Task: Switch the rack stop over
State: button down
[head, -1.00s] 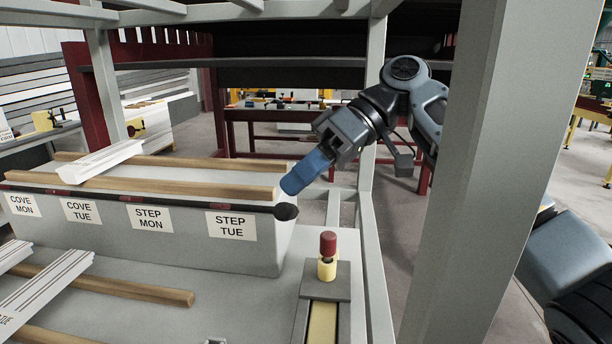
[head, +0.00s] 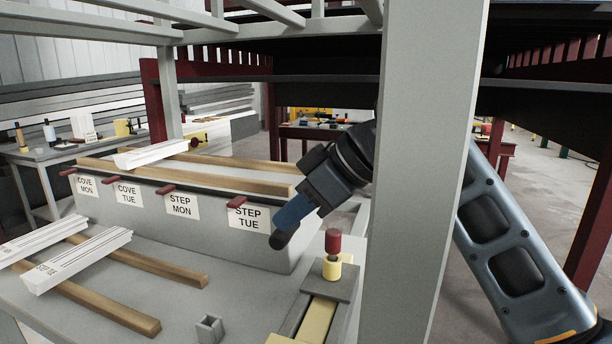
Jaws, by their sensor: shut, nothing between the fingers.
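A long grey rack (head: 170,205) has a dark bar (head: 205,190) along its top front edge. Several short red pegs, one of them at the right end (head: 237,201), stick out from this bar over the labels. At the bar's right end a dark rounded handle (head: 282,238) points down and toward me. My gripper (head: 290,213) has blue fingers, shut and empty. Their tips are at the handle, seemingly touching it; they cover its upper part and the bar's end, so contact is unclear.
A red-topped post with a yellow collar (head: 333,256) stands just right of the rack. A grey upright (head: 415,170) hides part of my arm. White mouldings (head: 77,260) lie on wooden rails at left; another moulding (head: 155,152) lies on the rack.

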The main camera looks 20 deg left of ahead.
jog(key=shift+s+f, duration=0.1)
jog(key=shift+f, duration=0.25)
dwell(0.3)
